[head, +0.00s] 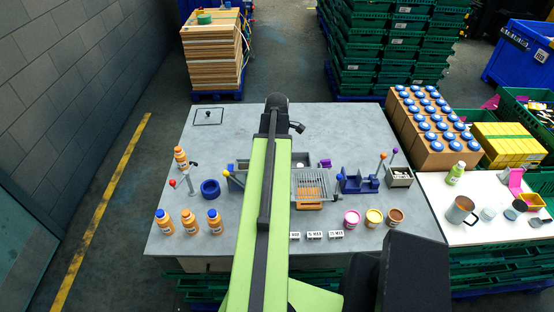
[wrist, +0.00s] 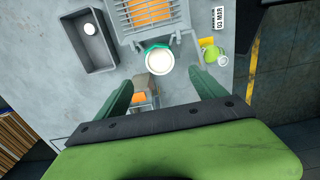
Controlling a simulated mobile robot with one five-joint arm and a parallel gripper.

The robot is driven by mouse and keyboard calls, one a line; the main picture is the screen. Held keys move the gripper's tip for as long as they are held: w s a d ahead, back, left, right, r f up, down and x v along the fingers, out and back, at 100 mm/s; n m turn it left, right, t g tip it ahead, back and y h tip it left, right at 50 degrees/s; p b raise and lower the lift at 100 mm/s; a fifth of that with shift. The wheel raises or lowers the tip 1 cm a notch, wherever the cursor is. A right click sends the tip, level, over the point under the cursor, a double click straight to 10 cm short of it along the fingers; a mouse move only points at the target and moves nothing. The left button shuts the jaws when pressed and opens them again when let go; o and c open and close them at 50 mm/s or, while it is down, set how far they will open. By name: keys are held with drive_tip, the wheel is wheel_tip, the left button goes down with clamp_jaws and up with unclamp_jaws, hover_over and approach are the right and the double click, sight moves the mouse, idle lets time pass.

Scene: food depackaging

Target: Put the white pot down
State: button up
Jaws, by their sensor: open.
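In the wrist view a white round-topped pot (wrist: 160,62) shows just beyond my fingertips, with a teal part curving round its upper edge. I cannot tell whether the teal part touches it. My gripper (wrist: 165,78) is open, its two green fingers apart on either side below the pot, with no visible contact. A second small white round thing (wrist: 89,29) lies in a grey bin (wrist: 84,50). In the head view my arm hides the gripper and the white pot.
A wire rack over orange pieces (head: 310,188) stands right of my arm on the grey table (head: 345,125). Pink (head: 352,218), yellow (head: 374,217) and brown (head: 395,216) pots stand near the front. Orange bottles (head: 189,222) and a blue ring (head: 210,190) stand left. The table's back is mostly clear.

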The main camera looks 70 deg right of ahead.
wheel_tip(320, 180, up, 3)
drive_tip(key=shift+f+p, duration=0.2)
drive_tip(key=shift+p, duration=0.35)
drive_tip(key=w+a+m, duration=0.1)
drive_tip(key=w+a, duration=0.9)
drive_tip(key=w, duration=0.3)
drive_tip(key=w+a, duration=1)
drive_tip(key=w, duration=0.2)
drive_tip(key=w+a+m, duration=0.1)
drive_tip(key=w+a, duration=0.2)
drive_tip(key=a, duration=0.9)
drive_tip(key=w+a+m, duration=0.1)
drive_tip(key=w+a, duration=0.2)
drive_tip(key=a, duration=1)
drive_tip(key=w+a+m, duration=0.1)
drive_tip(key=w+a, duration=0.3)
drive_tip(key=a, duration=0.8)
drive_tip(key=shift+a, duration=0.15)
